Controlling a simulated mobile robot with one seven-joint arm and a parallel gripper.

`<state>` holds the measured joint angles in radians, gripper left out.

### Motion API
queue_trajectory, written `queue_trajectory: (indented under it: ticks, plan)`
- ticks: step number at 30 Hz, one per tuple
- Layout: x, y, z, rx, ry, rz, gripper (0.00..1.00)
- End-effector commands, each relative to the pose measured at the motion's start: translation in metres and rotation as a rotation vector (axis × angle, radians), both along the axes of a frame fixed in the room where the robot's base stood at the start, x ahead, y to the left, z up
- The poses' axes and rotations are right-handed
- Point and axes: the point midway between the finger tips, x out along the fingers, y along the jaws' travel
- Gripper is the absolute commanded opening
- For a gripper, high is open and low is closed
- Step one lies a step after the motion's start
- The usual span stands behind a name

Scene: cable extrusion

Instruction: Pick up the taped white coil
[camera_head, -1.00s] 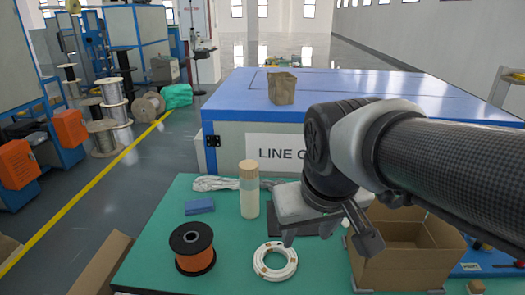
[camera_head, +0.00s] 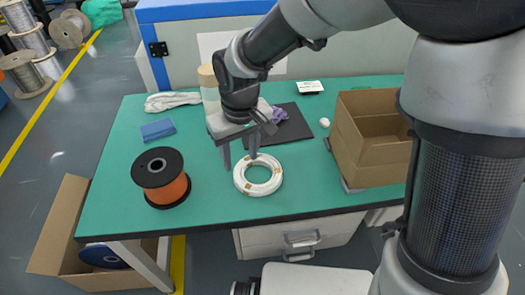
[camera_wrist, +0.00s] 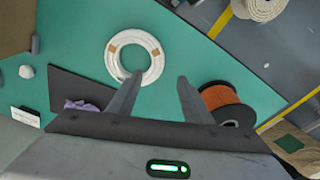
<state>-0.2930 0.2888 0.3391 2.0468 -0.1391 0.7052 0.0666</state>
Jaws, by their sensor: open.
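The taped white coil (camera_head: 258,184) lies flat on the green table, with small brown tape patches on its ring. It also shows in the wrist view (camera_wrist: 152,46), beyond my fingertips. My gripper (camera_head: 239,162) is open and empty above the table. In the head view its right finger overlaps the coil's upper edge, and its left finger hangs to the left of the coil. In the wrist view (camera_wrist: 157,84) one fingertip lies close to the coil's near edge, and the other is off to its right. I cannot tell the exact height above the coil.
A black spool with orange cable (camera_head: 162,178) stands left of the coil. A cardboard box (camera_head: 350,150) is at the right. A black mat (camera_head: 298,123) with a purple cloth (camera_head: 279,114), a blue cloth (camera_head: 158,129) and a white bundle (camera_head: 172,101) lie farther back.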

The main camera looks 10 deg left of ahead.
Motion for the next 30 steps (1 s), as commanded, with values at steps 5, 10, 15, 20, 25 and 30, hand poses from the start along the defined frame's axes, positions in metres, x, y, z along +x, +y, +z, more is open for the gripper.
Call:
queue_trajectory:
  ticks: [5,10,15,20,25,30]
  plan:
    - [0.003,0.002,-0.041,-0.002,0.004,-0.001,0.45]
    - [0.006,0.004,-0.060,-0.001,0.002,0.000,0.45]
    - [0.008,0.005,-0.070,-0.001,0.001,-0.001,0.45]
    - [0.017,0.009,-0.094,-0.002,0.002,-0.001,0.45]
    - [0.020,0.010,-0.112,-0.001,0.001,0.000,0.45]
    - [0.021,0.011,-0.114,0.001,-0.001,-0.001,0.45]
